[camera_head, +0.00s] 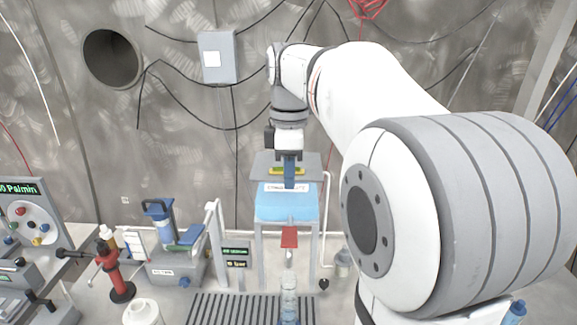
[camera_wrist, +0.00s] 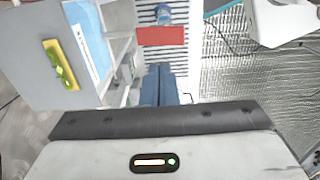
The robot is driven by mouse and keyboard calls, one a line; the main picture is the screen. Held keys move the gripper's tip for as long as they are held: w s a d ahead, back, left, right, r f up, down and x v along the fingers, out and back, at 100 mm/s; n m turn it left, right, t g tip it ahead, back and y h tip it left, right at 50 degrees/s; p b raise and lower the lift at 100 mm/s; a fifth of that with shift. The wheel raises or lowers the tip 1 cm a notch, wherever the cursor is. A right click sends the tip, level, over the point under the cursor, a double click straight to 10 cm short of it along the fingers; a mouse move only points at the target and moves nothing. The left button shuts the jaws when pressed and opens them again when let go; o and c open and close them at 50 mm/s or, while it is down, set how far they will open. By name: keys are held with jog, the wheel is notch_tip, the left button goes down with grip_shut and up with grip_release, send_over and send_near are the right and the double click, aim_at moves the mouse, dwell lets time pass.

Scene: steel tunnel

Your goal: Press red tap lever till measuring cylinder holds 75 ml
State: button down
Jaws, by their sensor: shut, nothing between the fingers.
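The red tap lever (camera_head: 289,237) sticks out at the front of the stand, below a blue tank (camera_head: 270,208). The clear measuring cylinder (camera_head: 289,296) stands below the lever on a slatted grate; it looks bluish low down, but its level cannot be read. My gripper (camera_head: 290,184) points down in front of the tank's upper part, above the lever and apart from it in the head view. Its blue fingers are together and empty. In the wrist view the fingers (camera_wrist: 164,76) point toward the red lever (camera_wrist: 160,36), with the cylinder (camera_wrist: 165,13) beyond it.
The grate (camera_head: 215,307) covers the bench front. A small display (camera_head: 236,254), a blue-and-grey device (camera_head: 168,240) and a red stand (camera_head: 112,268) are at left. A glass bottle (camera_head: 343,262) stands right of the tank stand. My arm covers much of the right side.

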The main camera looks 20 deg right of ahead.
jog(key=shift+w+r, duration=0.15)
jog(key=shift+r, duration=0.7)
dwell(2.0)
jog(key=s+a+f+m+t, duration=0.1)
jog(key=s+a+f+m, duration=0.2)
jog(key=s+f+m, duration=0.3)
jog(key=s+a+f+m+t, duration=0.2)
jog(key=s+a+f+m, duration=0.1)
jog(key=s+f+m, duration=0.4)
jog(key=s+f, duration=0.3)
jog(key=shift+s+f, duration=0.15)
jog(key=shift+f, duration=0.15)
